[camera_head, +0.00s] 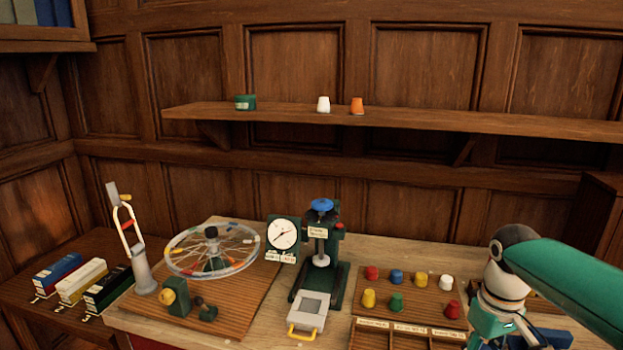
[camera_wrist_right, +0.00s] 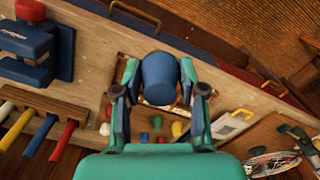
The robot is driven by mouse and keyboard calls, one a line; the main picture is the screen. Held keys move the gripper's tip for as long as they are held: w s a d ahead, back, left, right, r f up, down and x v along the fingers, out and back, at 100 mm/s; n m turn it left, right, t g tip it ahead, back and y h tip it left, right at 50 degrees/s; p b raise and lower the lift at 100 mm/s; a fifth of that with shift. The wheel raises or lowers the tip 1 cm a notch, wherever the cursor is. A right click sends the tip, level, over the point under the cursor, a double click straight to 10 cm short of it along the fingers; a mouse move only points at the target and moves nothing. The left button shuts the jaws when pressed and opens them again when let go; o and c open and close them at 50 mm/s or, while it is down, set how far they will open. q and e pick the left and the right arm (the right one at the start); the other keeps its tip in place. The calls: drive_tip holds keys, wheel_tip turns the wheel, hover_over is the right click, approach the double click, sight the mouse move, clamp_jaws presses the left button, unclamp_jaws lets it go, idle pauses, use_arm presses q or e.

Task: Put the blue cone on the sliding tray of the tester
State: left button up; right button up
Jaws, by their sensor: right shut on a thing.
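My right gripper (camera_wrist_right: 158,85) is shut on the blue cone (camera_wrist_right: 158,78), which sits between its two fingers in the right wrist view. In the head view my right gripper (camera_head: 490,328) is at the lower right, beside the board of small pieces; its fingertips and the held cone are not clear there. The tester (camera_head: 322,250) is a dark green press with a blue knob and a round dial. Its sliding tray (camera_head: 313,301) is pale, with a yellow handle (camera_head: 304,333), toward the front. The tray handle also shows in the wrist view (camera_wrist_right: 242,113). My left gripper is not in view.
A wooden board with several small coloured pieces (camera_head: 397,301) lies right of the tester, with a divided wooden box (camera_head: 372,337) in front. A spoked wheel (camera_head: 212,250) stands to the left. A shelf (camera_head: 440,121) runs along the back wall.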

drive_tip(key=a+f+m, duration=0.1)
drive_tip(key=a+f, duration=0.2)
drive_tip(key=f, duration=0.3)
drive_tip(key=a+f+m, duration=0.1)
drive_tip(key=a+f, duration=0.2)
drive_tip(key=f, duration=0.4)
drive_tip(key=s+a+f, duration=0.1)
drive_tip(key=a+f, duration=0.2)
drive_tip(key=f, duration=0.4)
drive_tip(key=shift+a+m, duration=0.25)
drive_tip(key=shift+m, duration=0.15)
